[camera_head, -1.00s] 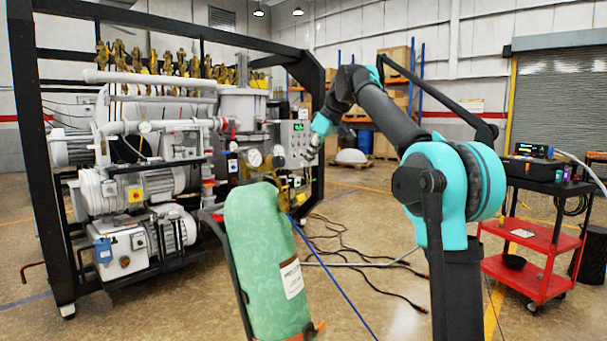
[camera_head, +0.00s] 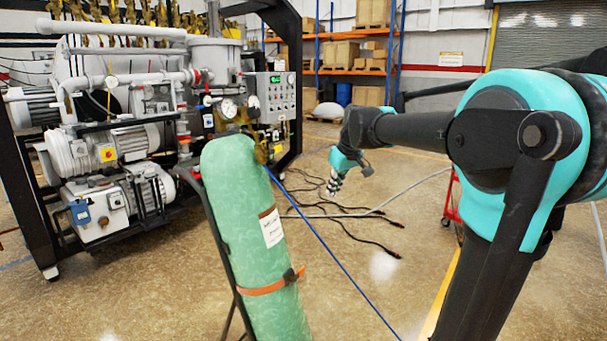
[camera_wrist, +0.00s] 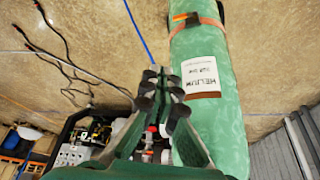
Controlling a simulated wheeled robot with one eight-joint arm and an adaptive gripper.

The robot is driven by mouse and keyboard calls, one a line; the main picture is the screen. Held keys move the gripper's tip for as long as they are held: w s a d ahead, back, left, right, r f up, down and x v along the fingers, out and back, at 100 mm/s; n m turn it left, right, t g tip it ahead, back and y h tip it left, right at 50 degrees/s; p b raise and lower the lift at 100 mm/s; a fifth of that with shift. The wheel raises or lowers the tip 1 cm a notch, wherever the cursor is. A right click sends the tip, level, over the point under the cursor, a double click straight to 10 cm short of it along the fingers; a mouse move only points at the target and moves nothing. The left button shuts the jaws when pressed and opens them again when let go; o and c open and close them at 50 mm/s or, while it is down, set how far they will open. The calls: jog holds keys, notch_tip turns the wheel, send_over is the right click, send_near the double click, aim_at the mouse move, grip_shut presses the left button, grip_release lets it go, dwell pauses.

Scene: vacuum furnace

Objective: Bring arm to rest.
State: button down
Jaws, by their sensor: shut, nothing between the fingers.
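My gripper (camera_head: 335,186) hangs at the end of my arm in the middle of the head view, pointing down, apart from everything around it. In the wrist view my gripper (camera_wrist: 163,76) shows its two fingers together with nothing between them. My arm reaches in from the right of the head view, its forearm roughly level and its wrist bent downward. A green helium cylinder (camera_head: 240,215) stands tilted to the left of my gripper. The cylinder (camera_wrist: 215,110) fills the right of centre in the wrist view.
The vacuum furnace (camera_head: 110,150) in a black frame stands at the left, with its control panel (camera_head: 270,97) facing the room. A blue hose (camera_head: 325,245) and black cables (camera_head: 345,238) lie on the floor. Shelving with boxes (camera_head: 345,55) stands behind.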

jog(key=s+d+f+m+h, duration=0.1)
jog(key=s+d+f+m, duration=0.2)
jog(key=s+f, duration=1)
jog(key=s+d+f+m+h, duration=0.1)
jog(key=s+d+f+m, duration=0.2)
jog(key=s+d+f, duration=0.4)
jog(key=s+f, duration=0.6)
jog(key=shift+s, duration=0.3)
jog(key=shift+f, duration=0.1)
